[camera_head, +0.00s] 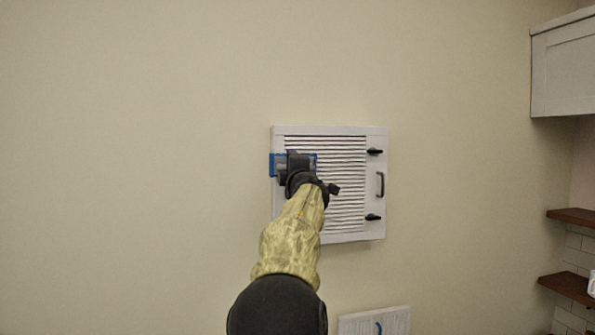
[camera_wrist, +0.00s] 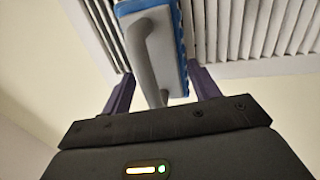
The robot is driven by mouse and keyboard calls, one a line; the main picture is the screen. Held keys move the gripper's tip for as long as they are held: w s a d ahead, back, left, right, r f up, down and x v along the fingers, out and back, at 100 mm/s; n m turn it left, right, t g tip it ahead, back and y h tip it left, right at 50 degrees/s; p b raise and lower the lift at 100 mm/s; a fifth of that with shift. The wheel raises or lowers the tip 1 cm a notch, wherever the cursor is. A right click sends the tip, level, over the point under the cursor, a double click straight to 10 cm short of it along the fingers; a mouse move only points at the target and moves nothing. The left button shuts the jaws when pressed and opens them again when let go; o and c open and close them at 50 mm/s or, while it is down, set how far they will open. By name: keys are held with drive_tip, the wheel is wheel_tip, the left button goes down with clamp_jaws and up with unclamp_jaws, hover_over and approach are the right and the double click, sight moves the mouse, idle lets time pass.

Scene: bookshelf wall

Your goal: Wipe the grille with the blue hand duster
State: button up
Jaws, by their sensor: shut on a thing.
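The grille (camera_head: 345,185) is a white slatted panel in a square frame on the wall. Two black latches and a grey handle sit on its right side. It also shows in the wrist view (camera_wrist: 255,30). The blue hand duster (camera_head: 273,165) has a blue pad and a grey handle; it lies over the upper left of the grille. In the wrist view the duster (camera_wrist: 155,45) is up against the slats, but I cannot tell if it touches. My gripper (camera_wrist: 160,95) is shut on its grey handle. In the head view my arm hides the grille's lower left.
A second white panel (camera_head: 375,322) with a blue handle-like part shows low on the wall. A white cabinet (camera_head: 563,65) and wooden shelves (camera_head: 570,286) stand at the right. The wall (camera_head: 130,150) left of the grille is bare.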

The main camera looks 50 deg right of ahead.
drive_tip(key=shift+w+a, duration=0.45)
drive_tip(key=shift+a, duration=0.1)
drive_tip(key=shift+s+a+b, duration=0.4)
drive_tip(key=shift+s+b, duration=0.05)
drive_tip(key=shift+s, duration=0.05)
drive_tip(key=shift+r+b+v, duration=0.25)
drive_tip(key=shift+b+v, duration=0.1)
drive_tip(key=shift+v, duration=0.8)
drive_tip(key=shift+r+b+v, duration=0.2)
drive_tip(key=shift+b+v, duration=0.15)
drive_tip(key=shift+v, duration=0.85)
drive_tip(key=v, duration=0.3)
drive_tip(key=shift+r, duration=0.3)
